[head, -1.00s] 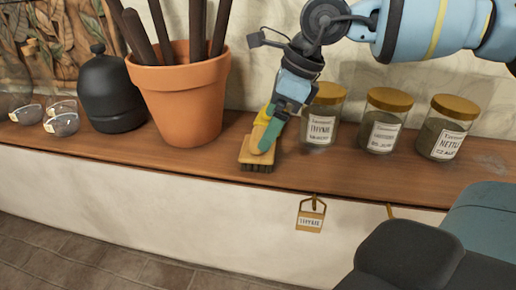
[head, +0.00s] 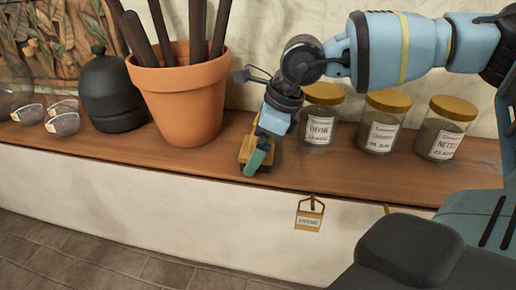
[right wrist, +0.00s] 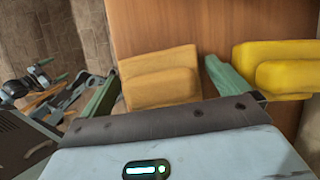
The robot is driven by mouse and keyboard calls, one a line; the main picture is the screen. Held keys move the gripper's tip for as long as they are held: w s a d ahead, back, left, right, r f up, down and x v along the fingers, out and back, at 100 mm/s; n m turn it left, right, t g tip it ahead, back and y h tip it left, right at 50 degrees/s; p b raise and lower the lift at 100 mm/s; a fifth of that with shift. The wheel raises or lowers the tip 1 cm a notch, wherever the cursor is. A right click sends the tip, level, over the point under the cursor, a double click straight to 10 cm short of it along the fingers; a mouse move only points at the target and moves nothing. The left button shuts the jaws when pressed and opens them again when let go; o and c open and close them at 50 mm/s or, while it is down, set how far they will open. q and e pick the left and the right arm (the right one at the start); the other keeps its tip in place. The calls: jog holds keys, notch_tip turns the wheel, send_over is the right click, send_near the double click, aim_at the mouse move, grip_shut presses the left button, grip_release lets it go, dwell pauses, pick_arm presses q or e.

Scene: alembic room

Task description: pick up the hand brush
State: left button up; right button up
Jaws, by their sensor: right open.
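The hand brush (head: 245,150) has a tan wooden block and lies on the wooden shelf, in front of the terracotta pot's right side. My right gripper (head: 254,155) is down over it and hides much of it in the head view. The near green finger is in front of the brush. In the right wrist view the tan block (right wrist: 160,75) shows between green finger parts, with a yellow part at the right. The jaws are open; whether a finger touches the brush I cannot tell. My left gripper is not in view.
The terracotta pot (head: 185,100) with dark sticks stands close left of the gripper. Labelled jars (head: 319,118) stand close to its right. A black bottle (head: 110,95) and small glasses (head: 62,120) are farther left. A tag (head: 309,215) hangs from the shelf's front edge.

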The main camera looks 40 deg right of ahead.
jog(key=c, duration=1)
jog(key=shift+o, duration=0.2)
jog(key=shift+r, duration=0.1)
jog(key=shift+r, duration=0.7)
jog(key=shift+b+v, duration=0.4)
jog(key=shift+v, duration=0.65)
jog(key=s+d+r, duration=0.1)
jog(key=s+d, duration=0.1)
jog(key=s, duration=1.3)
jog(key=shift+r, duration=0.25)
jog(key=shift+s, duration=0.1)
